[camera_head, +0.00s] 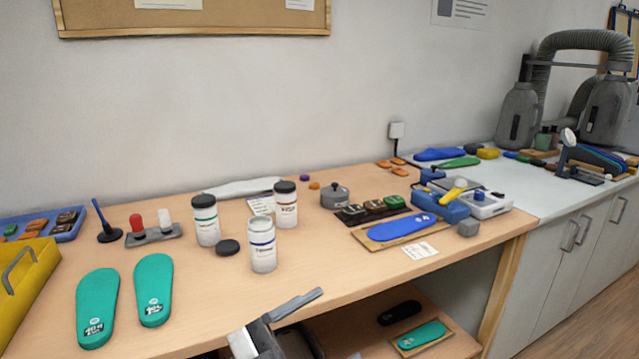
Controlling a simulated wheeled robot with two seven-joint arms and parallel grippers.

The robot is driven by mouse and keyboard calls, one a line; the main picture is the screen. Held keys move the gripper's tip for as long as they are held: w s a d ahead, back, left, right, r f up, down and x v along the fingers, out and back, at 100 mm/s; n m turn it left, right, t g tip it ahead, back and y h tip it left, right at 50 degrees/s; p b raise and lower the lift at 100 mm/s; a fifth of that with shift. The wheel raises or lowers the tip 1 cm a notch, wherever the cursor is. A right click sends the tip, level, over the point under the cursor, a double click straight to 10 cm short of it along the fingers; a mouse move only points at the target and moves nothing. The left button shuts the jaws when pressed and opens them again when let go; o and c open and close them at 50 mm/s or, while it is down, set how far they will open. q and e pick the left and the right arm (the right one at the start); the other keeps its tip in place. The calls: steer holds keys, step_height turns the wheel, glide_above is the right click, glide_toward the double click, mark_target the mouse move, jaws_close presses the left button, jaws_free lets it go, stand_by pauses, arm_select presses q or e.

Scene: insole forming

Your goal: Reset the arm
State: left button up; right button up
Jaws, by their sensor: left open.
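My left gripper (275,325) shows at the bottom middle, in front of the workbench's front edge. It is open and nothing shows between its fingers. One long grey finger points up and to the right; the rest of the arm is cut off by the picture's lower edge. My right gripper is not in view. The wooden workbench (330,262) carries a pair of teal insoles (97,308) at the front left, and a blue insole (401,227) on a board at the right. The gripper appears apart from all of these.
White jars (262,245), one without a lid, stand mid-bench. A yellow bin (28,290) is at the left. A blue toolbox (450,210) stands near the right end. A shelf (450,345) below holds a teal insole. The front middle bench is clear.

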arm_select(q)
steer(key=s+a+f+n+t+y, duration=0.1)
steer(key=a+f+n+t+y, duration=0.8)
steer(key=f+n+y, duration=0.6)
steer(key=s+a+f+n+g+y, duration=0.2)
steer(key=s+a+f+g, duration=0.3)
steer(key=s+f, duration=0.5)
steer(key=shift+s+a+f+n+g, duration=0.3)
steer(key=shift+s+n+g, duration=0.2)
steer(key=shift+n+g, duration=0.4)
